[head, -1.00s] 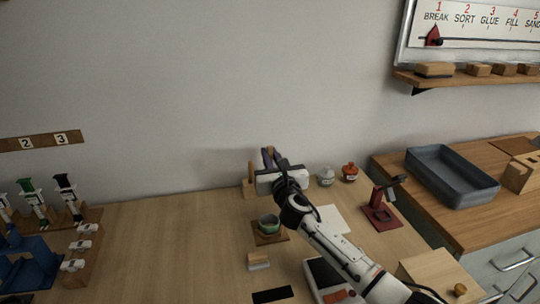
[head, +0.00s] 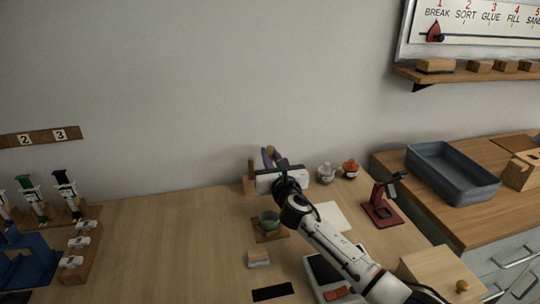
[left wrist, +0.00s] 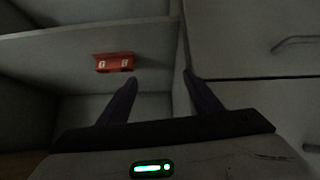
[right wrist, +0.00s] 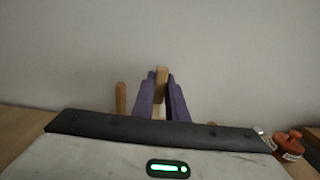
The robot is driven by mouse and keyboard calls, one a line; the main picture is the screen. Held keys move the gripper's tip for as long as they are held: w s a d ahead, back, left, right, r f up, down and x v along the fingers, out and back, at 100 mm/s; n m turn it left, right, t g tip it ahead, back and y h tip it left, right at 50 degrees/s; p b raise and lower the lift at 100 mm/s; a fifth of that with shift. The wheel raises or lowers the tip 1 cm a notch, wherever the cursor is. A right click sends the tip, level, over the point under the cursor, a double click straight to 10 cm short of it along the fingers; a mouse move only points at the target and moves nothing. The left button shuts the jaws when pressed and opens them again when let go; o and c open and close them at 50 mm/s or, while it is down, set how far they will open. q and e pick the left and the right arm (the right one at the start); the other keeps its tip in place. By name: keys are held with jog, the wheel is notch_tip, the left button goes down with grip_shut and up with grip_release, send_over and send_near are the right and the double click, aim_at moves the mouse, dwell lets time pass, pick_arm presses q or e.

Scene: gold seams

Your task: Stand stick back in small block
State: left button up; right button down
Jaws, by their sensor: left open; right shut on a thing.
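My right gripper (head: 270,156) is at the back of the table near the wall, with purple fingers pointing at the wall. In the right wrist view its fingers (right wrist: 161,100) are shut on a light wooden stick (right wrist: 161,80), which stands roughly upright between them. A second wooden upright (right wrist: 120,98) stands to the left, apart from the fingers. In the head view a small wooden block (head: 249,187) shows partly behind my right gripper. Whether the held stick touches a block is hidden. My left gripper (left wrist: 158,80) is open and empty, in the left wrist view only.
A green cup (head: 269,222) on a wooden mat stands in front of my right gripper. Two small jars (head: 326,173) (head: 350,169), a white sheet and a dark red stand (head: 381,208) are to the right. The table's left middle is clear. Grey cabinet fronts (left wrist: 250,40) face my left gripper.

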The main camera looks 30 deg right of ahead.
jog(key=shift+f+b, duration=0.5)
jog(key=shift+f, duration=0.4)
dwell(0.4)
jog(key=c, duration=1.7)
grip_release()
jog(key=p+v, duration=0.2)
jog(key=v, duration=0.3)
